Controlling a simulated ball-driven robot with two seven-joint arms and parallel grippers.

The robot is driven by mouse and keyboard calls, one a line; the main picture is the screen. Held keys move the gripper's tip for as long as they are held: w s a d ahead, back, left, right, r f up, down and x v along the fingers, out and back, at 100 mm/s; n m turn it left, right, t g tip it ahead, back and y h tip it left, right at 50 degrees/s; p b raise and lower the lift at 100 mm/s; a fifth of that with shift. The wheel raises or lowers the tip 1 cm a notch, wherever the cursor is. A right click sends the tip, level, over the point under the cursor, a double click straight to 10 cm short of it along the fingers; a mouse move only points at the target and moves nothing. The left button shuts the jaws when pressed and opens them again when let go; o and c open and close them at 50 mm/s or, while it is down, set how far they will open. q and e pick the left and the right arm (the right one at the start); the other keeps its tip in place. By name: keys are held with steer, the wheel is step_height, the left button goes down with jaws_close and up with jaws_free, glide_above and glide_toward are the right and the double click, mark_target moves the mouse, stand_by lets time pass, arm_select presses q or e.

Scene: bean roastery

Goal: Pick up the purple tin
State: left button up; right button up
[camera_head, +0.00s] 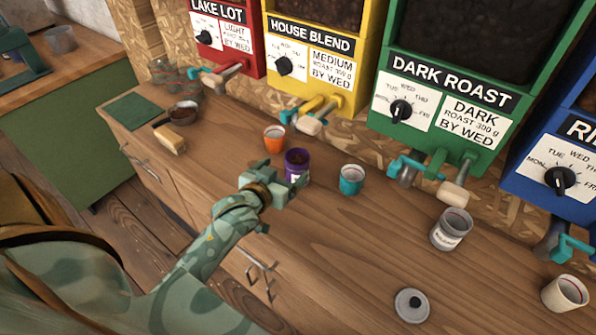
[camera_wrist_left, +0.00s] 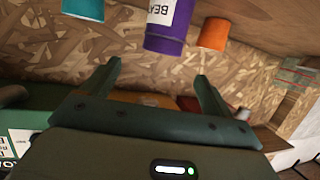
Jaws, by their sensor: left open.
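The purple tin (camera_head: 297,160) stands upright on the wooden counter, with dark contents at its open top. My left gripper (camera_head: 281,173) is open and close beside it on the near side, hiding part of its lower body. In the left wrist view the purple tin (camera_wrist_left: 168,32), with a white label, shows just beyond and between the spread fingertips of my left gripper (camera_wrist_left: 158,70). Nothing is held. My right gripper is not in view.
An orange tin (camera_head: 274,138) and a teal tin (camera_head: 351,180) stand on either side of the purple tin. A grey labelled tin (camera_head: 450,231), a lid (camera_head: 412,306) and a cream tin (camera_head: 566,293) are further right. Bean dispensers (camera_head: 441,90) line the back. The front middle counter is clear.

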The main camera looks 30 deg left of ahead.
arm_select(q)
steer(key=b, duration=0.1)
glide_toward(302, 152)
steer(key=x, duration=0.3)
steer(key=shift+w+d+f, duration=0.1)
steer(key=shift+w+f, duration=0.05)
steer(key=shift+w, duration=0.05)
steer(key=b+x, duration=0.2)
steer(key=x, duration=0.3)
steer(key=shift+w+f, duration=0.15)
steer(key=shift+f, duration=0.05)
steer(key=shift+r, duration=0.1)
steer(key=shift+c, duration=0.7)
steer(key=c, duration=1.1)
steer(key=shift+r, duration=0.1)
